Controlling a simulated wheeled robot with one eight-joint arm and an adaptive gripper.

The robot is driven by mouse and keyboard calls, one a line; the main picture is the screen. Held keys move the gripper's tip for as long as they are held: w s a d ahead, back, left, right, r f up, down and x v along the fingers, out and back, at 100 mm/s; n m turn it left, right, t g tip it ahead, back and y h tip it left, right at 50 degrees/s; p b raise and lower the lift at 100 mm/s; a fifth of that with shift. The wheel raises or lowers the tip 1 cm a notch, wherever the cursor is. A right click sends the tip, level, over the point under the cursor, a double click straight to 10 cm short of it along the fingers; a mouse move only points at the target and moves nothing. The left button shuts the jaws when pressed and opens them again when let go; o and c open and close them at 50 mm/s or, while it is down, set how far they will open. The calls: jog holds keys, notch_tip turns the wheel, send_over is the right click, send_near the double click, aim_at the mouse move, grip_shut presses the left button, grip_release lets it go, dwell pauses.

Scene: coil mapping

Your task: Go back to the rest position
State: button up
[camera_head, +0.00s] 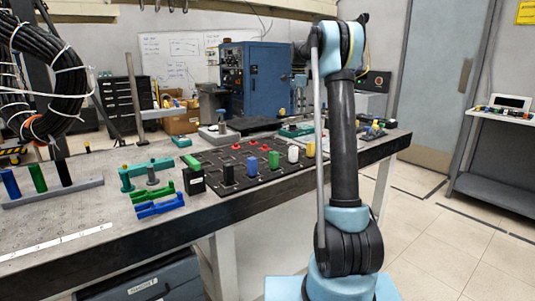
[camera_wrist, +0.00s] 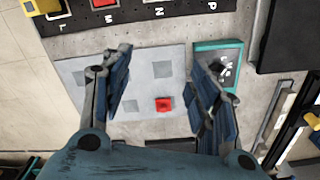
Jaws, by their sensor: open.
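My gripper (camera_wrist: 164,88) shows in the wrist view with its two blue-padded fingers spread wide and nothing between them. It hangs above a light grey plate (camera_wrist: 75,72) with darker squares. A small red block (camera_wrist: 164,104) sits on that plate, below the gap between the fingers and apart from them. In the head view my arm (camera_head: 343,150) stands upright right of centre, its end bent over toward the table (camera_head: 100,230). The gripper's fingertips are not clear in that view.
A black board (camera_head: 225,160) holds several coloured pegs on the table. Left of it are green (camera_head: 147,173) and blue (camera_head: 160,205) holders and a grey rack (camera_head: 55,192) with pegs. A cable coil (camera_head: 45,85) hangs at far left. Open floor (camera_head: 440,235) lies at right.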

jog(key=s+d+f+n, duration=0.1)
jog(key=s+n, duration=0.2)
jog(key=s, duration=0.8)
jog(key=s+d+f+n+t, duration=0.1)
jog(key=s+n, duration=0.1)
jog(key=s, duration=0.9)
jog(key=s+d+f+n, duration=0.1)
jog(key=s+n, duration=0.2)
jog(key=s, duration=0.8)
jog(key=s+d+f+n+t, duration=0.1)
jog(key=s+f+n, duration=0.6)
jog(key=s+f, duration=1.5)
jog(key=s, duration=0.3)
jog(key=shift+f, duration=0.2)
